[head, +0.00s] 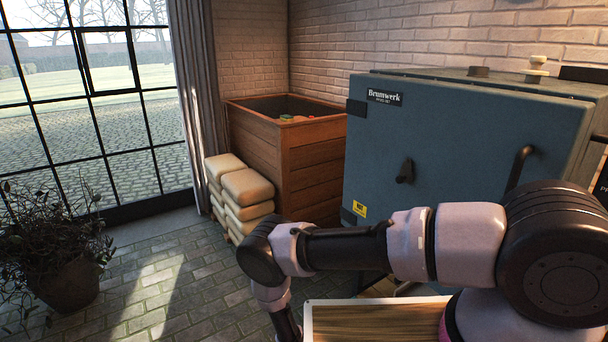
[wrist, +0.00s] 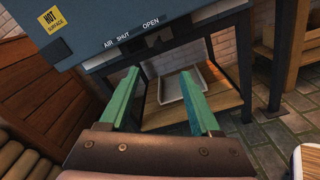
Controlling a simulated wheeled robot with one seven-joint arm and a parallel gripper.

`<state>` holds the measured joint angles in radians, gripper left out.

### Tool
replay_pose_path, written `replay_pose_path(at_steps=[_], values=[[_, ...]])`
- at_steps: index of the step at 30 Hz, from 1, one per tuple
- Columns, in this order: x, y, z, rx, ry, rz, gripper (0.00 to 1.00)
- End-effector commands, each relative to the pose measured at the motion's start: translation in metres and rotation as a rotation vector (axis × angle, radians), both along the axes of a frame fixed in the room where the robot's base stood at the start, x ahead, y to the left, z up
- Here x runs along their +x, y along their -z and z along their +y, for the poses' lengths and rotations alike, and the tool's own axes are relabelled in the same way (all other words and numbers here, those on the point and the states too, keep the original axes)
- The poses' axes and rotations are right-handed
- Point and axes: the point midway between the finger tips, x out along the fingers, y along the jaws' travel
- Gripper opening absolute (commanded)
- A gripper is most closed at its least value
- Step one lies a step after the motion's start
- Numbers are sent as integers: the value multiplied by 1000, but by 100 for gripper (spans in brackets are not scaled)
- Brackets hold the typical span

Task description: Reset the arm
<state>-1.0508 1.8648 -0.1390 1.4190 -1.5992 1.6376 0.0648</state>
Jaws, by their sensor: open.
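My gripper (wrist: 160,100) shows in the wrist view with its two green fingers apart and nothing between them. It is in front of the lower part of the blue-grey kiln (wrist: 150,30), which carries the words AIR, SHUT and OPEN and a yellow HOT SURFACE label. In the head view my arm (head: 350,248) reaches across the front of the kiln (head: 440,140) and bends down at the left. My gripper is below the bottom edge there and hidden.
A wooden crate (head: 270,150) and stacked sacks (head: 245,190) stand left of the kiln. A potted plant (head: 65,285) is at far left. A wood-topped surface (head: 375,322) lies under my arm. A pale tray (wrist: 184,90) sits on a shelf below the kiln. The brick floor at left is clear.

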Motion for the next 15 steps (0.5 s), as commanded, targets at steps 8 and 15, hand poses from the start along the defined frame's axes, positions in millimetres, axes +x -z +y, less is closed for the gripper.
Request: replay_pose_path(at_steps=[8, 15], values=[[12, -28, 12, 63, 88, -12, 64], [29, -74, 24, 163, 222, -31, 64]])
